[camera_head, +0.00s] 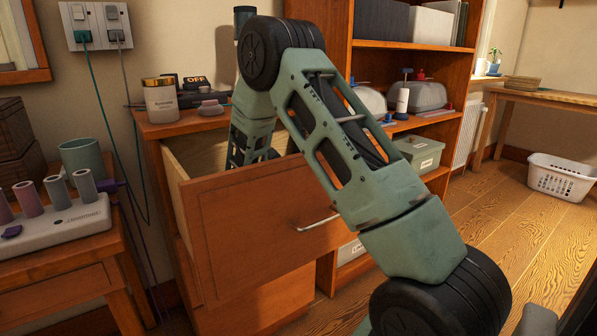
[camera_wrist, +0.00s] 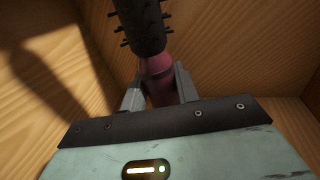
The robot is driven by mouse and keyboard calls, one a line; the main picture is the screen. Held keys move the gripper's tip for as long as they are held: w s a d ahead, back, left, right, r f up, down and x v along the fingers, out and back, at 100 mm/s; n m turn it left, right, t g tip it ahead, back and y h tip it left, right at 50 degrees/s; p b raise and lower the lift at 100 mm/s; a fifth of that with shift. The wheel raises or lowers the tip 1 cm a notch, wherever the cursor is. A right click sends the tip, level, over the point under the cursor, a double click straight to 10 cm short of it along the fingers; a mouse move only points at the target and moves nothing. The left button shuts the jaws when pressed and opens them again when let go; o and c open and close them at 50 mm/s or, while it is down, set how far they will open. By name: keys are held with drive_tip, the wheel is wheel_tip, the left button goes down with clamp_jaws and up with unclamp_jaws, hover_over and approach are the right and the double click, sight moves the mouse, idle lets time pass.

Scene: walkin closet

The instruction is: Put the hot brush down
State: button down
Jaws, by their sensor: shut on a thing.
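In the wrist view, the hot brush (camera_wrist: 144,28) has a black bristled barrel and a pinkish handle. My gripper (camera_wrist: 158,86) is shut on the pinkish part, with one grey finger on each side. Wooden walls surround the brush, which matches the inside of the open drawer (camera_head: 255,228) in the head view. There my arm reaches down into the drawer, and the drawer front and my arm hide the gripper and brush. I cannot tell whether the brush touches the drawer bottom.
A jar (camera_head: 160,100) and small items stand on the drawer cabinet's top. A hair-roller set (camera_head: 55,225) sits on the left table. Cords (camera_head: 105,110) hang from the wall outlet between them. A shelf unit (camera_head: 385,45) stands behind my arm; floor at right is clear before the laundry basket (camera_head: 562,177).

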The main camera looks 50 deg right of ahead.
drive_tip(key=shift+f, duration=0.15)
drive_tip(key=c, duration=1.1)
unclamp_jaws()
drive_tip(key=shift+o, duration=0.2)
drive_tip(key=shift+r, duration=0.25)
drive_tip(key=a+p, duration=0.1)
drive_tip(key=a, duration=0.6)
drive_tip(key=shift+s+a+p, duration=0.1)
drive_tip(key=shift+a+p, duration=0.2)
